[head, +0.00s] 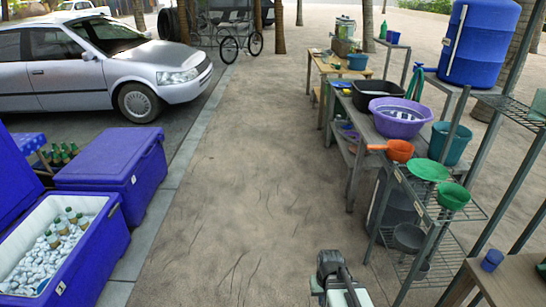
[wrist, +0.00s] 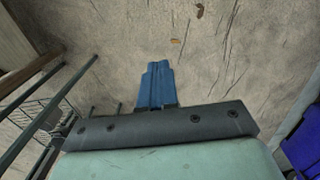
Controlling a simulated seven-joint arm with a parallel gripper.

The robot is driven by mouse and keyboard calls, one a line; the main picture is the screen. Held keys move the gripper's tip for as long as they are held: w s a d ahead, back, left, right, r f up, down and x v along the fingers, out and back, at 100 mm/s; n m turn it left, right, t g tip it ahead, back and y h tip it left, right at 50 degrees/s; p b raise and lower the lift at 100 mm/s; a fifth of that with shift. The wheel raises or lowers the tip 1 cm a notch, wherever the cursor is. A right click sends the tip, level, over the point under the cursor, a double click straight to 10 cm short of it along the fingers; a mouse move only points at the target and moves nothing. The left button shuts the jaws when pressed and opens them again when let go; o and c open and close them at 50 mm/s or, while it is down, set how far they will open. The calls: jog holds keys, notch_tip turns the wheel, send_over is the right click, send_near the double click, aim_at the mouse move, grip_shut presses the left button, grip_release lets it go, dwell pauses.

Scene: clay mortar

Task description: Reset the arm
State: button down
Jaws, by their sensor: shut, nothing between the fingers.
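My gripper shows in the wrist view as two blue fingers (wrist: 157,84) pressed together, with nothing between them. It points over bare sandy ground. In the head view part of my arm (head: 338,280) shows at the bottom centre, folded low near my body. The fingers cannot be made out in the head view. No object touches the gripper in the wrist view.
A metal wire rack (head: 440,212) with bowls and an orange pan (head: 399,150) stands to the right. Blue coolers, one open (head: 110,222) with bottles on ice, stand left. A silver car (head: 100,68) is behind them. The sandy middle is clear.

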jog(key=s+f+g, duration=0.3)
jog(key=s+f, duration=0.6)
jog(key=s, duration=0.5)
jog(key=s+f+g, duration=0.3)
jog(key=s+f, duration=0.7)
jog(key=s, duration=0.4)
jog(key=shift+s+g, duration=0.3)
jog(key=shift+s, duration=0.05)
